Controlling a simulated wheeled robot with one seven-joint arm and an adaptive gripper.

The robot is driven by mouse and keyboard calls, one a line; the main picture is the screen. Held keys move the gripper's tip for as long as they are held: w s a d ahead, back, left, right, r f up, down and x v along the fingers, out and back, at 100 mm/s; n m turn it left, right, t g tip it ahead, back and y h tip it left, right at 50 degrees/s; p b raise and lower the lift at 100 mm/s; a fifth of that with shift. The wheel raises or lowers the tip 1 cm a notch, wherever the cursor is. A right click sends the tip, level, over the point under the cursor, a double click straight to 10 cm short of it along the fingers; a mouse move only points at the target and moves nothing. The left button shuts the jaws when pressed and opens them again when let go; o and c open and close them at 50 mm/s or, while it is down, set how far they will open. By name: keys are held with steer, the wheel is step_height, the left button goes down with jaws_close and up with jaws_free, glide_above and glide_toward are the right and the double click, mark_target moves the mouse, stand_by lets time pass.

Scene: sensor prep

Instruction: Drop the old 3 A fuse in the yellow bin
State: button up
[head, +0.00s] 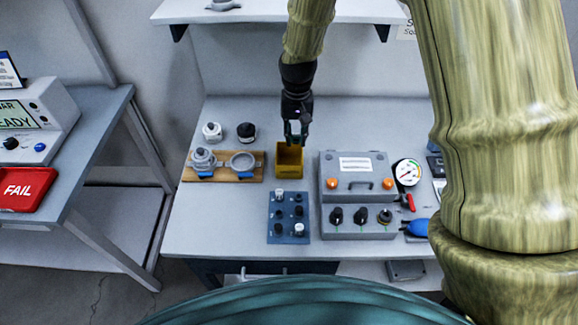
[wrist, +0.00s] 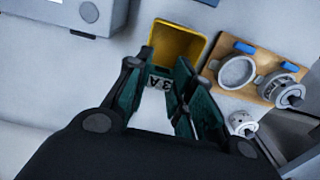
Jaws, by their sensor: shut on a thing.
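My gripper (head: 295,132) hangs over the back part of the workbench, just at the back edge of the yellow bin (head: 290,173). In the wrist view my gripper (wrist: 160,78) is shut on a small white fuse (wrist: 160,84) with "3 A" lettering between its green fingers. The yellow bin (wrist: 187,42) shows just beyond the fingertips in that view, its opening facing the camera. The fuse is held above the bench, beside the bin's rim in the picture. The head view is too small to show the fuse clearly.
A wooden board (head: 252,175) with metal fittings stands left of the bin. A grey case (head: 356,178) stands to its right, and a blue block (head: 289,232) with several knobs or fuses in front. A white and a black cap (head: 246,131) stand at back left.

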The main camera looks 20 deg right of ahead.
steer(key=shift+w+f, duration=0.15)
steer(key=shift+f, duration=0.25)
steer(key=shift+r, duration=0.1)
steer(key=o, duration=0.7)
steer(key=shift+o, duration=0.2)
step_height(320, 180, up, 12)
stand_by(0.4)
